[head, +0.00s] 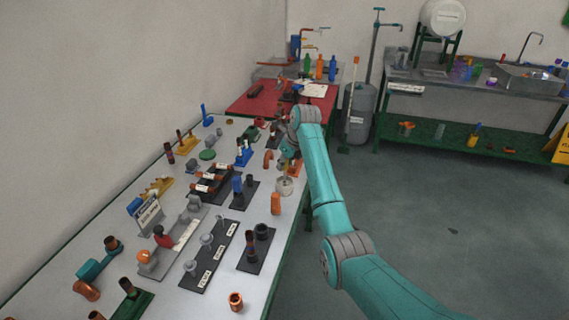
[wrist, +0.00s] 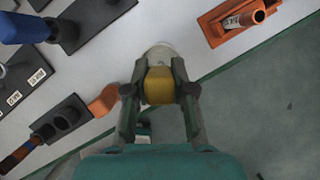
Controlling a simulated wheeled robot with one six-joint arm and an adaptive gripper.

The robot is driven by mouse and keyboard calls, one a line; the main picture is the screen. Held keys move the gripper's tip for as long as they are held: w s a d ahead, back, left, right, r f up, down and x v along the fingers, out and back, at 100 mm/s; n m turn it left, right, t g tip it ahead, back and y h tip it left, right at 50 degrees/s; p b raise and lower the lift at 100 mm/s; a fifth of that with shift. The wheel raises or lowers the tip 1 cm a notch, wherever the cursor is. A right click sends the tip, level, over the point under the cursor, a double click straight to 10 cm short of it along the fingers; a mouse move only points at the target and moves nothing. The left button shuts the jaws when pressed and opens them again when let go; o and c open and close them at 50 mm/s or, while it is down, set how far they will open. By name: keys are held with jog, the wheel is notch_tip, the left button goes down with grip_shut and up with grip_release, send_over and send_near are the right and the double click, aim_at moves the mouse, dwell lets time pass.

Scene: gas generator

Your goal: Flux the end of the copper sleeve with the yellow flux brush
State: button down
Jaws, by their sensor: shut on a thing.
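My gripper (wrist: 158,92) is shut on the yellow flux brush (wrist: 159,84); only a yellow block of it shows between the fingers. A pale round pot (wrist: 158,52) is just beyond the brush in the wrist view, and it also shows in the head view (head: 284,188) below my gripper (head: 287,158). The brush's bristle end is hidden, so I cannot tell whether it is inside the pot. A copper sleeve (wrist: 259,15) sticks out of an orange holder (wrist: 214,28) at the upper right of the wrist view, apart from the brush.
A black rack with labelled copper pieces (head: 211,184) stands left of the pot. An orange block (head: 275,204) and a black two-socket stand (head: 256,247) are nearer on the white table (head: 222,292). A red table (head: 252,103) is beyond.

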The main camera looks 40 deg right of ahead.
jog(key=shift+r, duration=0.1)
jog(key=shift+r, duration=2.95)
